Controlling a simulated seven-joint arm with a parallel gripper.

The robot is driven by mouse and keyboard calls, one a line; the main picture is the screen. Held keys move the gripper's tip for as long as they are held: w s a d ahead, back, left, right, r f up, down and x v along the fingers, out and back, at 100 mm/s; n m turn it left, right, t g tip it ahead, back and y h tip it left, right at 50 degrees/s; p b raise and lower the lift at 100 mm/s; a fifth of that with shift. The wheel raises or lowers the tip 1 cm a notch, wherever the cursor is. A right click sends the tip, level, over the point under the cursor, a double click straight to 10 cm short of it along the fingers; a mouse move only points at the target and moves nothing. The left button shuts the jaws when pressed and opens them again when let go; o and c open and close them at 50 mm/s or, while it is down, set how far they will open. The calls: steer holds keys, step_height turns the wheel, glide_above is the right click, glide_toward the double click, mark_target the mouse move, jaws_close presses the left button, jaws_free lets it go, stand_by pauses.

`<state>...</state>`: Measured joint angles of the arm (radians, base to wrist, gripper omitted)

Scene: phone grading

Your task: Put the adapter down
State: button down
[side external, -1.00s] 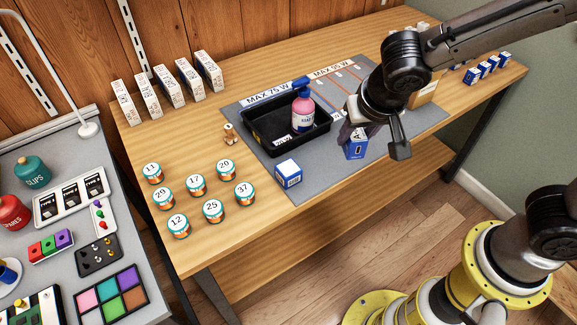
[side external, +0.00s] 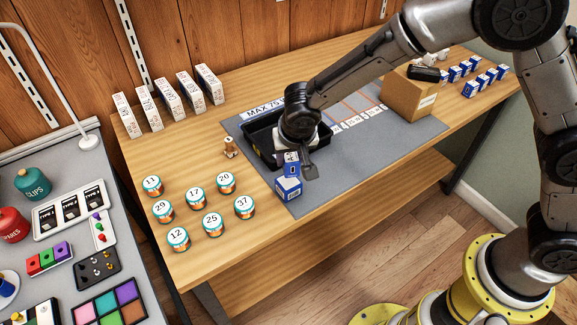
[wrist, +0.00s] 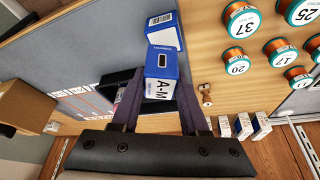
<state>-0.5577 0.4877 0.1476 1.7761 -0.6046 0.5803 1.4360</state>
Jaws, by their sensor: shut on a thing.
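The adapter is a blue and white box marked A-M, which shows in the wrist view (wrist: 162,90) between my fingers and in the side view (side external: 292,160) under my gripper (side external: 297,165). My gripper is shut on it. A second blue and white box (side external: 288,189) stands on the grey mat (side external: 350,165). In the wrist view this second box (wrist: 165,31) lies just beyond the held one. The two boxes look very close or overlapping, and I cannot tell whether they touch. The held box's underside is hidden.
A black tray (side external: 257,143) is partly hidden behind my arm. A cardboard box (side external: 408,98) stands at the right. The mat's front right part is clear.

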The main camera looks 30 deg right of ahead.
mark_target(288, 166)
steer(key=shift+w+a+f, duration=0.15)
steer(key=shift+w+f, duration=0.1)
steer(key=shift+f, duration=1.6)
steer(key=shift+f, duration=0.1)
steer(key=shift+f, duration=0.1)
steer(key=shift+c, duration=2.1)
jaws_free()
steer(key=shift+r, duration=0.45)
steer(key=v, duration=1.1)
steer(key=shift+s+r, duration=0.2)
steer(key=shift+s, duration=0.1)
